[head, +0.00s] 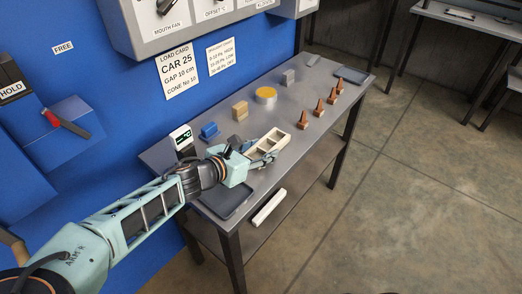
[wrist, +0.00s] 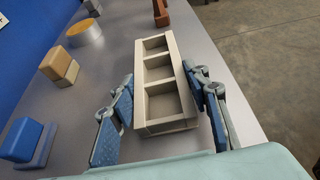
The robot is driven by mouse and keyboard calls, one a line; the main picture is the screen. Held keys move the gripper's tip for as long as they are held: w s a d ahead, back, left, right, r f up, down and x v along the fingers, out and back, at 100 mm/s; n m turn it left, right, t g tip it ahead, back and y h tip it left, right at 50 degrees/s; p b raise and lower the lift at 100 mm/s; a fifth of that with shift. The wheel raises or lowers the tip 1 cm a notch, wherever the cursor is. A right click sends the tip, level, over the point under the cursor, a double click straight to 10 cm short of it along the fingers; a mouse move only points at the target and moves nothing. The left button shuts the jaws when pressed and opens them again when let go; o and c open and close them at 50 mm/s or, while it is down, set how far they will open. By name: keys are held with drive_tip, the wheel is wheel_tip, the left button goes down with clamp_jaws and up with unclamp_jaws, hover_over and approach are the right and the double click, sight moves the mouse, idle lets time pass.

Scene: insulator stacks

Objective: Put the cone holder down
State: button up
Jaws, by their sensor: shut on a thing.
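The cone holder is a cream, open box with three compartments in a row (head: 276,138). In the wrist view the cone holder (wrist: 166,127) points away from me, and its compartments look empty. My gripper (head: 262,151) has its blue-padded fingers on the holder's two long sides. In the wrist view my gripper (wrist: 160,88) is shut on it. The holder is over the front part of the grey table (head: 214,160). I cannot tell whether its underside touches the tabletop. Several brown cones (head: 319,108) stand in a row on the table beyond it.
A blue block (head: 209,131), a tan block (head: 240,112), a yellow-topped round tin (head: 265,97) and a grey block (head: 288,77) line the wall side. A dark tray (head: 228,201) lies at the near end. Bare tabletop lies between the holder and tin.

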drive_tip(key=shift+f, duration=0.1)
drive_tip(key=o, duration=1.2)
drive_tip(key=shift+f, duration=0.1)
drive_tip(key=shift+o, duration=0.2)
drive_tip(key=shift+r, duration=0.25)
drive_tip(key=shift+s+a+r+p, duration=0.25)
drive_tip(key=shift+p, duration=0.15)
drive_tip(key=p+v, duration=0.8)
drive_tip(key=v, duration=0.2)
drive_tip(key=shift+a, duration=0.1)
drive_tip(key=shift+s+a+p, duration=0.3)
drive_tip(key=shift+s+p, duration=0.1)
drive_tip(key=shift+s, duration=0.1)
